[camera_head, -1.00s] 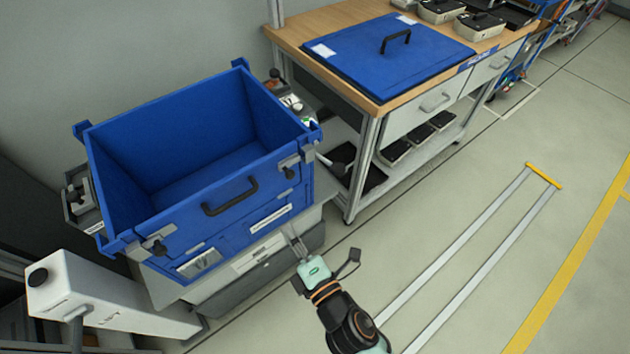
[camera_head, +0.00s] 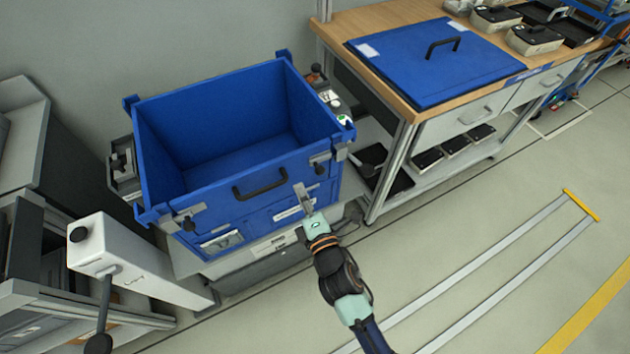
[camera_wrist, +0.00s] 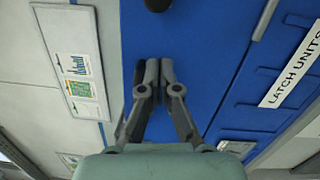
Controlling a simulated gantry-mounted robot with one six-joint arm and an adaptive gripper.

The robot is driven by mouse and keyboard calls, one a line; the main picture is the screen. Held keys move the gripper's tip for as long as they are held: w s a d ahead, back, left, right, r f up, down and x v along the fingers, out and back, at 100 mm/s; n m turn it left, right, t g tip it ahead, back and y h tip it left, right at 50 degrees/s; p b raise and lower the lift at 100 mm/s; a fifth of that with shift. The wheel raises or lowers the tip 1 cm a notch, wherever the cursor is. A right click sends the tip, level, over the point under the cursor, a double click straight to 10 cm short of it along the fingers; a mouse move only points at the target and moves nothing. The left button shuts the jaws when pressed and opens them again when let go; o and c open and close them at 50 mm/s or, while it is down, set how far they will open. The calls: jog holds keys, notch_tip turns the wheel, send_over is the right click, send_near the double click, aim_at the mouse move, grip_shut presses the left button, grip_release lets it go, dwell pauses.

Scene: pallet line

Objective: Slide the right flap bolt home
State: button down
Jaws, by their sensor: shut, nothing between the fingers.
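The blue crate (camera_head: 150,160) stands open-topped, with a black handle (camera_head: 260,185) on its front flap. The right flap bolt (camera_head: 320,166) is a grey piece with a dark knob near the front's upper right corner, beside a grey corner bracket (camera_head: 340,152). The frames are too small to tell how far it is slid. My gripper (camera_head: 302,190) is shut and empty before the front face, right of the handle and below and left of the bolt. In the wrist view its closed fingertips (camera_wrist: 160,64) show against blue; a dark rounded part at the top edge is cut off.
A left bolt (camera_head: 186,224) sits on the same front. A white post (camera_head: 140,262) with dark knobs stands at the lower left. A workbench (camera_head: 400,100) bearing a blue lid (camera_head: 405,70) stands right of the crate.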

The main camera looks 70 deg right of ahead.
jog(key=shift+s+d+r+p, duration=0.15)
jog(key=shift+s+d+p, duration=0.25)
jog(key=shift+s+d, duration=0.35)
jog(key=shift+s+d+r+p, duration=0.15)
jog(key=shift+s+d+p, duration=0.25)
jog(key=shift+d, duration=0.5)
